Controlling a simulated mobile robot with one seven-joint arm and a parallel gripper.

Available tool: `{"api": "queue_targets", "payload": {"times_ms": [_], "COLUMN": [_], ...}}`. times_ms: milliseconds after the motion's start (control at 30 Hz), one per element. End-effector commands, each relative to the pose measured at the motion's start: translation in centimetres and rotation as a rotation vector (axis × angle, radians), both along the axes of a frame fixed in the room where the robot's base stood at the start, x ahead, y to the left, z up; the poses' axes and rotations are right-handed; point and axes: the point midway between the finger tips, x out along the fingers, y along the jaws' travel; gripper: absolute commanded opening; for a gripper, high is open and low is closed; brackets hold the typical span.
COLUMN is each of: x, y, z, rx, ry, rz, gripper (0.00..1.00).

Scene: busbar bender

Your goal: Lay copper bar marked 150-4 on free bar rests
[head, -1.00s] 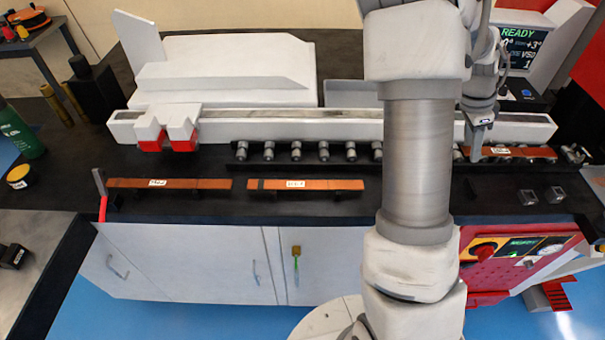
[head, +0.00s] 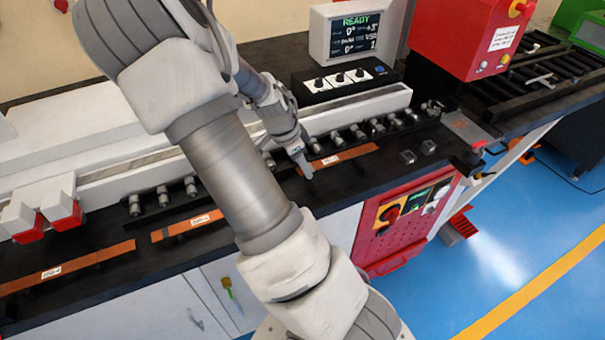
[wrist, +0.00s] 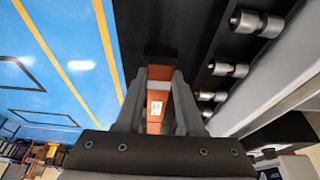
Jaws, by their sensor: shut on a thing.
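My gripper (head: 303,168) is shut on a copper bar (head: 345,157) near its left end in the head view. The bar is long, flat and orange-brown with a white label too small to read. It shows at the near side of the roller row; I cannot tell whether it touches anything below. In the wrist view the bar (wrist: 155,122) runs between the fingers of my gripper (wrist: 157,90). Two other labelled copper bars, one at the left (head: 65,268) and one in the middle (head: 187,225), lie along the bench front on low dark supports. Their labels are not surely readable.
A row of metal rollers (head: 345,138) runs along a white rail (head: 365,105). Red-tipped clamps (head: 42,222) stand at left. Two small metal blocks (head: 408,156) sit on the bench at right. A red control panel (head: 405,215) is at the bench front. A screen (head: 355,35) reads READY.

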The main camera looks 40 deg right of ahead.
Motion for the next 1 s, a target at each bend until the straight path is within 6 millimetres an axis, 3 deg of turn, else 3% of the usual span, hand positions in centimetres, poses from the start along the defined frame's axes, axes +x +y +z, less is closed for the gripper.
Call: {"api": "queue_targets", "payload": {"times_ms": [333, 1000], "x": [0.0, 0.0], "y": [0.0, 0.0], "z": [-3.9, -5.3], "rx": [-0.001, 0.0], "ry": [0.001, -0.001], "rz": [-0.002, -0.001], "gripper": [0.0, 0.0]}}
